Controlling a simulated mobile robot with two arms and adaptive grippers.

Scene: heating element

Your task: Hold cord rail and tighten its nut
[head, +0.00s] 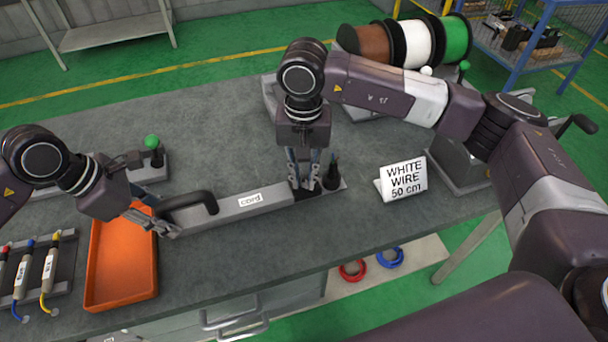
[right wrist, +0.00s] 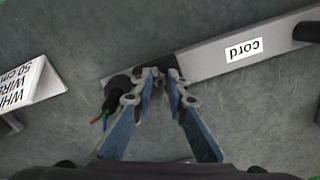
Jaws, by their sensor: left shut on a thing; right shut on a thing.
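The cord rail (head: 240,207) is a grey bar with a "cord" label and a black handle, lying on the bench; its label shows upside down in the right wrist view (right wrist: 210,61). My left gripper (head: 168,230) is shut on the rail's left end, beside the handle. My right gripper (head: 303,188) points down at the rail's right end, its fingertips (right wrist: 159,76) closed around a small dark part, apparently the nut, mostly hidden by them. The black cord (head: 331,176) stands just right of it; its coloured wire ends (right wrist: 99,120) show in the right wrist view.
An orange tray (head: 122,270) lies at the front left, near connectors (head: 48,270) on a rack. A "WHITE WIRE 50 cm" sign (head: 403,180) stands right of the rail. Wire spools (head: 403,43) stand at the back. The bench behind the rail is mostly clear.

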